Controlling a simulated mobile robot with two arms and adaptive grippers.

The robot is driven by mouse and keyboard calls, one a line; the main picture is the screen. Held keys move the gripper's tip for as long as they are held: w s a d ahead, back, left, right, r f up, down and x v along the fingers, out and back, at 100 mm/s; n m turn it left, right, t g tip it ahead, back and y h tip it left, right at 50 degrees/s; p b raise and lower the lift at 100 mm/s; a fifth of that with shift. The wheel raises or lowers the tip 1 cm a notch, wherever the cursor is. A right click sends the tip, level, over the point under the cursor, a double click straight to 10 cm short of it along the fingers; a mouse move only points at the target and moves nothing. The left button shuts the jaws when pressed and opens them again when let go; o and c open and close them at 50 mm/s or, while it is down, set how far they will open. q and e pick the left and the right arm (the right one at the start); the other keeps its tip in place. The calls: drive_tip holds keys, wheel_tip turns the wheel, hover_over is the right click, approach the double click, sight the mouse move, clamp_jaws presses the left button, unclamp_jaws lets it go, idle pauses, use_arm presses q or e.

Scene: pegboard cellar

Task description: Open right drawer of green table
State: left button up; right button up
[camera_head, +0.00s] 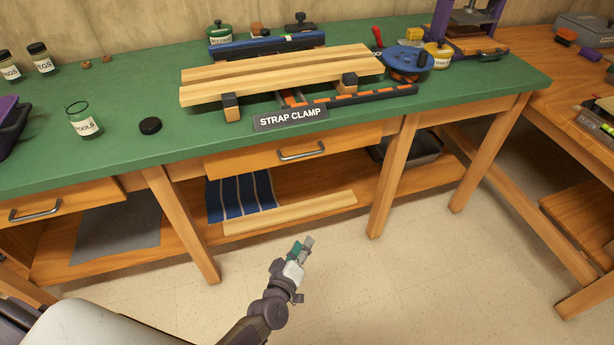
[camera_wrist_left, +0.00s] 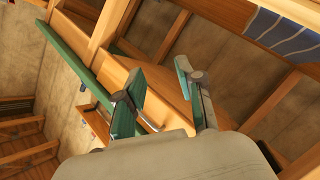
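The green table (camera_head: 180,155) has a green top and a wooden frame. Its right drawer (camera_head: 245,160) has a plain wooden front with a curved metal handle (camera_head: 302,152) and looks shut. My left gripper (camera_head: 304,246) is in front of the table, below and apart from that handle. In the left wrist view, my left gripper's two green-padded fingers (camera_wrist_left: 158,92) are spread with nothing between them. A wooden drawer front (camera_wrist_left: 163,93) shows behind the fingers there, with its metal handle partly hidden by one finger. My right gripper is not in view.
The left drawer (camera_head: 75,198) has a similar handle. A lower shelf (camera_head: 180,240) holds a striped blue cloth (camera_head: 240,197) and a wooden board (camera_head: 290,212). Table legs (camera_head: 395,175) flank the right drawer. The floor (camera_head: 400,290) in front is clear. Clamped boards and jars stand on top.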

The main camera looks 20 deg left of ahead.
use_arm(q)
drive_tip(key=w+r+n+t+y+b, duration=0.35)
drive_tip(key=w+r+n, duration=0.2)
drive_tip(key=r, duration=0.35)
drive_tip(key=n+y+b, duration=0.1)
drive_tip(key=n+b, duration=0.1)
drive_tip(key=n, duration=0.3)
approach(304, 154)
drive_tip(key=shift+t, duration=0.25)
drive_tip(key=shift+f+b+x, duration=0.2)
drive_tip(key=shift+x, duration=1.5)
drive_tip(key=shift+f+b+x, duration=0.2)
drive_tip(key=shift+x, duration=1.45)
drive_tip(key=shift+f+b+x, duration=0.15)
drive_tip(key=shift+b+x, duration=0.05)
drive_tip(key=shift+x, duration=1.5)
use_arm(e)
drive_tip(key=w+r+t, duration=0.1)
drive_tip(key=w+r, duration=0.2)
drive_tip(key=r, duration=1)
use_arm(q)
drive_tip(key=shift+w, duration=0.1)
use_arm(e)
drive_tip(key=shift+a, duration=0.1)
use_arm(q)
clamp_jaws()
